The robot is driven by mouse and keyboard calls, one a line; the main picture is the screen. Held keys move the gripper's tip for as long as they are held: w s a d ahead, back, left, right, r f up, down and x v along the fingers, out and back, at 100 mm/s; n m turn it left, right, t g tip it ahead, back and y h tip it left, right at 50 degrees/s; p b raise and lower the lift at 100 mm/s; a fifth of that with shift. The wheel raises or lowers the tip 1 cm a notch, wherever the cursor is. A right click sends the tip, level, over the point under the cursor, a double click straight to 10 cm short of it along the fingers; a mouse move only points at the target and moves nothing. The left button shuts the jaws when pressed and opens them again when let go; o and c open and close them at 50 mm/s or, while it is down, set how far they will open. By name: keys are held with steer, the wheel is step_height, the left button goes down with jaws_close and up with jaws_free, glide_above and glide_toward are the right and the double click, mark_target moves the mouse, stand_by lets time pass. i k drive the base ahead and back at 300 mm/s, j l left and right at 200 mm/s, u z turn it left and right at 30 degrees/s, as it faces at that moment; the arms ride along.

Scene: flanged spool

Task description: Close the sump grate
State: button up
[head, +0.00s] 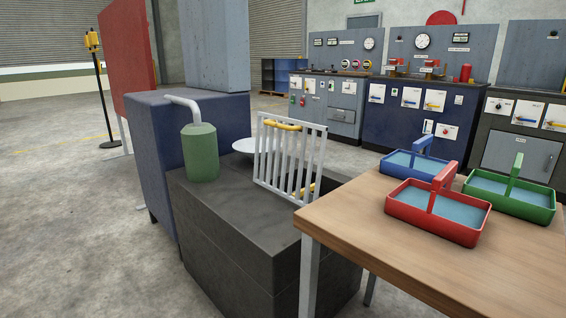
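The sump grate (317,160) is a pale grey barred panel, standing raised and nearly upright on top of a dark grey block-like sump (225,220). A yellow bar (283,125) runs along the grate near its top edge. Another yellow piece (304,189) shows low behind the bars, partly hidden. The sump opening itself cannot be made out from here. My gripper is not in view.
A green cylinder with a grey pipe (200,152) stands on the sump's left, before a blue cabinet (158,150). A pale round thing (243,146) is partly behind the grate. A wooden table (430,265) with red (436,228), blue and green trays stands close on the right.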

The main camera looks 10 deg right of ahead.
mark_target(298, 126)
steer(key=i+j+z, duration=0.1)
steer(key=i+j, duration=1.35)
